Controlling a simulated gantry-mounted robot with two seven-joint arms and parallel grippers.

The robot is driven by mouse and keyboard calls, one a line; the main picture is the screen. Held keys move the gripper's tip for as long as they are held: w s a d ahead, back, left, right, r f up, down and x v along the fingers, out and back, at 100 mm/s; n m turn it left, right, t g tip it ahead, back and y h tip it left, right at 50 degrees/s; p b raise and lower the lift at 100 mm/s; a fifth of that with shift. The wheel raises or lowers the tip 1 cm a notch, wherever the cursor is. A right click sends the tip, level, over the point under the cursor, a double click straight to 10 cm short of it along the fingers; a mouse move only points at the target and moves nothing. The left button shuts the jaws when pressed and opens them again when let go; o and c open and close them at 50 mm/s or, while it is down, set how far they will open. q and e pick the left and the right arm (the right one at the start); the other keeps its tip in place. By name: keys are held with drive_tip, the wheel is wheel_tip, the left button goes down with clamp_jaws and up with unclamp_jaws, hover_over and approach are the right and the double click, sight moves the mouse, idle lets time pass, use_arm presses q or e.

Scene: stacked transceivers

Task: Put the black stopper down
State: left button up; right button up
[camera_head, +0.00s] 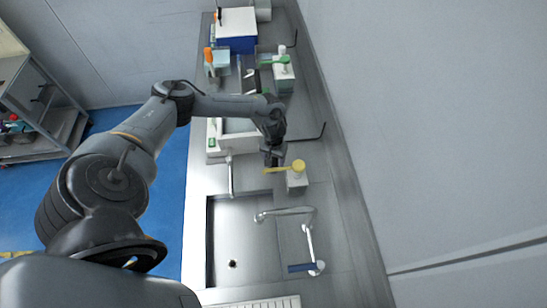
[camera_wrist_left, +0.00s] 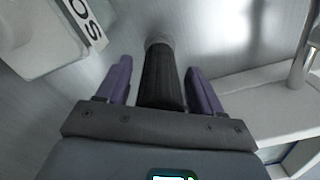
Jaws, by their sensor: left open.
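The black stopper (camera_wrist_left: 162,78) shows in the left wrist view as a dark, ridged, tapered piece with a pale round end at the top. It lies between the two purple fingers of my left gripper (camera_wrist_left: 160,82), with a gap on each side. The gripper is open and not clamped on it. In the head view my left gripper (camera_head: 274,158) is over the counter behind the sink, beside the yellow-topped bottle; the stopper cannot be made out there. My right gripper is not in view.
A white bottle with a yellow pump top (camera_head: 297,178) stands close right of the gripper. In front are the sink (camera_head: 232,235) and a faucet (camera_head: 285,213). A white device (camera_head: 215,145) is behind. Further back are a green-topped bottle (camera_head: 284,75) and a blue-and-white box (camera_head: 236,35).

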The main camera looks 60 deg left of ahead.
use_arm(q)
wheel_tip(320, 180, up, 12)
drive_tip(key=shift+r, duration=0.2)
idle(0.5)
idle(0.4)
